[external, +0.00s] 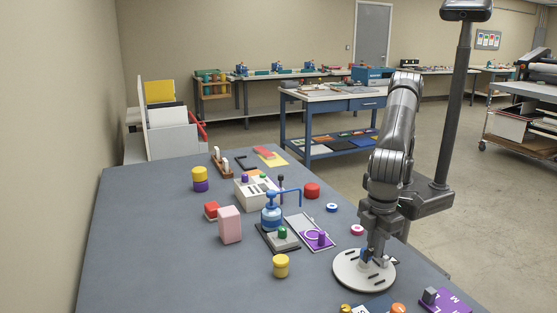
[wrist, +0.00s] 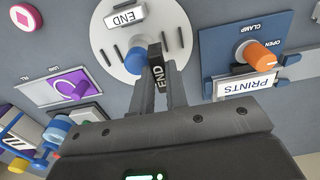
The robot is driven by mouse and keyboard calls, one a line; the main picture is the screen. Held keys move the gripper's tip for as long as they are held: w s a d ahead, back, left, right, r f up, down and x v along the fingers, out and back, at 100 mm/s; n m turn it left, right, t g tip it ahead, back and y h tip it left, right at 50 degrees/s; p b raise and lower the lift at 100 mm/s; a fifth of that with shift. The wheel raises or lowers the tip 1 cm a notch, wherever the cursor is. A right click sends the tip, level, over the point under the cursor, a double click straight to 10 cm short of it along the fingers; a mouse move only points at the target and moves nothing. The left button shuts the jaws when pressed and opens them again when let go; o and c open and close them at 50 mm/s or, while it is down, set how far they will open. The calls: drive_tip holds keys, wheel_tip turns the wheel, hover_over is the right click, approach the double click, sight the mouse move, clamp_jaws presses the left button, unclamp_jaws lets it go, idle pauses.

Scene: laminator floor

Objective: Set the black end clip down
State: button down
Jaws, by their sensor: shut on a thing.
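The black end clip (wrist: 155,62), lettered END in white, is between the two fingers of my gripper (wrist: 158,80) in the wrist view. The gripper is shut on it. In the external view, my gripper (external: 375,261) is low over the white plate (external: 350,275). The clip is hard to make out there, and I cannot tell whether it touches the plate.
Right of the plate in the wrist view is a blue clamp panel with an orange knob (wrist: 262,57) and a PRINTS label (wrist: 246,86). On the left is a purple panel (wrist: 68,87).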

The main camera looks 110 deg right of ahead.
drive_tip(key=a+f, duration=0.1)
drive_tip(key=f, duration=0.1)
drive_tip(key=a+f, duration=0.1)
drive_tip(key=shift+s+a+f, duration=0.1)
drive_tip(key=shift+s+f, duration=0.1)
drive_tip(key=shift+f, duration=0.75)
drive_tip(key=shift+f, duration=0.15)
drive_tip(key=c, duration=1.4)
unclamp_jaws()
drive_tip(key=shift+c, duration=0.2)
wheel_tip(320, 180, up, 11)
drive_tip(key=shift+w+d+f, duration=0.15)
drive_tip(key=shift+d, duration=0.05)
